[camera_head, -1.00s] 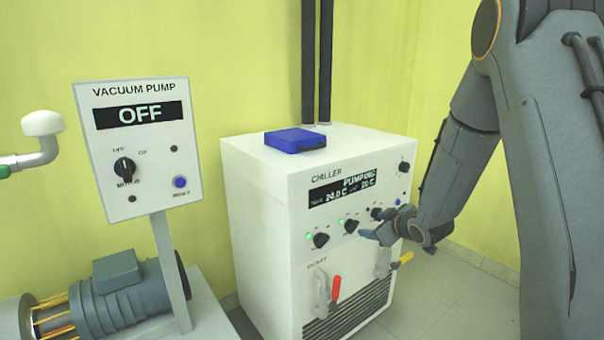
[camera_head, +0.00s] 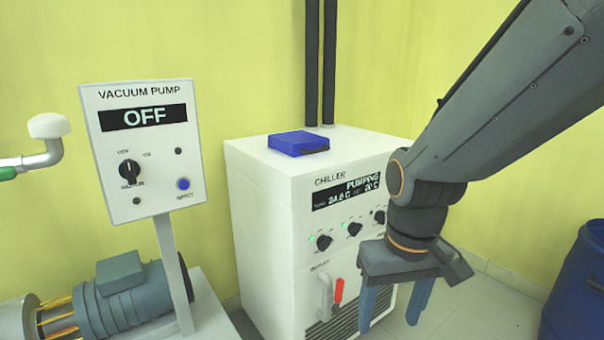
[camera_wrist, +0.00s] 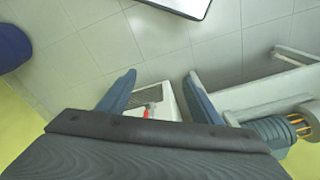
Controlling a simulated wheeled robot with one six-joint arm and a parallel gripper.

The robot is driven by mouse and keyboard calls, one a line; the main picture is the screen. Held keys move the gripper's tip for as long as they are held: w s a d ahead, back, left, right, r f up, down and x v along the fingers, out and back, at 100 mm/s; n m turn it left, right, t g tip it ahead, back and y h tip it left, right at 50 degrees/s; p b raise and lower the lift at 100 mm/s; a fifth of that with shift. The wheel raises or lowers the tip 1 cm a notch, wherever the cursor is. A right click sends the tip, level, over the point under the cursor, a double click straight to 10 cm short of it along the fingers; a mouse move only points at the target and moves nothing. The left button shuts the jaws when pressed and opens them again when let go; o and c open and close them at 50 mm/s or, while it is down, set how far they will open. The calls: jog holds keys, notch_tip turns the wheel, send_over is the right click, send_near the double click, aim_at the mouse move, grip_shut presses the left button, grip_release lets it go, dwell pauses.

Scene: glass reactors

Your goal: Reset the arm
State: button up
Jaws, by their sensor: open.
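My gripper (camera_head: 393,305) hangs in front of the right part of the chiller, fingers pointing down. Its two blue-grey fingers are apart with nothing between them in the head view. In the wrist view my gripper (camera_wrist: 160,92) is also open, with the floor and part of the chiller's front (camera_wrist: 165,98) beyond the fingers. The white chiller (camera_head: 265,240) shows a display reading PUMPING, with green lights by its knobs. My arm and gripper hide its right side and lower right front.
A vacuum pump panel (camera_head: 145,205) reading OFF stands at left, above a grey motor (camera_head: 125,290). A blue box (camera_head: 298,141) lies on the chiller. A blue drum (camera_head: 580,290) stands at far right. Tiled floor (camera_head: 490,310) is clear between the chiller and drum.

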jog(key=s+d+r+m+g+p, duration=0.1)
jog(key=s+d+r+p, duration=0.3)
jog(key=p, duration=0.9)
notch_tip(320, 180, up, 3)
jog(key=shift+s+d+r+m, duration=0.1)
jog(key=shift+s+d+m, duration=0.05)
jog(key=shift+d+m, duration=0.25)
dwell(0.4)
